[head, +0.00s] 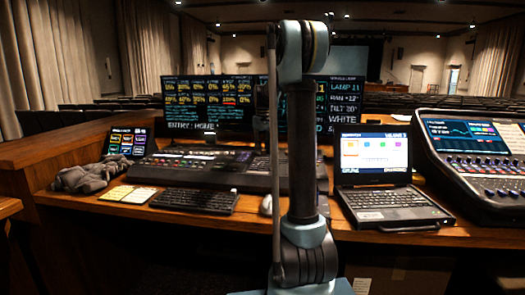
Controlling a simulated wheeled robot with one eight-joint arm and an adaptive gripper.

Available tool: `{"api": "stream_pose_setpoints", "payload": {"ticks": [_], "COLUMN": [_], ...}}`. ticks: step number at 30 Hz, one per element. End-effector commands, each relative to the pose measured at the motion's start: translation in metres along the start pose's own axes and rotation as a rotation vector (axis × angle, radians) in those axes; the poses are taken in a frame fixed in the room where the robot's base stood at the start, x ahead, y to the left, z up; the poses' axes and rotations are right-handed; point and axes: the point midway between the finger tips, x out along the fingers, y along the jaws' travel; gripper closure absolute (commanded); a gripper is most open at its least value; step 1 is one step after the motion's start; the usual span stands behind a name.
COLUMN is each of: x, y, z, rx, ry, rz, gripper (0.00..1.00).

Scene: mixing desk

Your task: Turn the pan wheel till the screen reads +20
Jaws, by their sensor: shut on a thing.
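The lighting screen (205,100) stands behind the console, and my arm covers part of it. Its right-hand part (345,98) shows a lamp 11 heading and a pan line that seems to read +12, in small print. The lighting console (205,170) lies on the desk below the screen. I cannot make out the pan wheel; it may be behind my arm or too small to tell. My arm rises upright in the middle of the view, and my gripper is hidden behind it.
A laptop (375,160) is open right of my arm, and an audio mixer (475,165) stands at far right. A keyboard (195,200), a yellow-white card (127,194), dark gloves or cloth (85,178) and a small tablet (127,142) are at left. A mouse (266,205) lies beside my arm.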

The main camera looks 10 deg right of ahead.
Motion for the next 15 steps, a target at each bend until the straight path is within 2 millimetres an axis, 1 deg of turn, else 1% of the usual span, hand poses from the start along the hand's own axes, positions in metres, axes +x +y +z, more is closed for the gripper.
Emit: {"api": "stream_pose_setpoints", "payload": {"ticks": [6, 15], "x": [-0.0003, -0.0003], "y": [0.0011, 0.0011], "z": [-0.0005, -0.0005], "rx": [0.14, 0.248], "ry": [0.001, 0.001], "rz": [0.001, 0.001], "gripper": [0.96, 0.96]}}
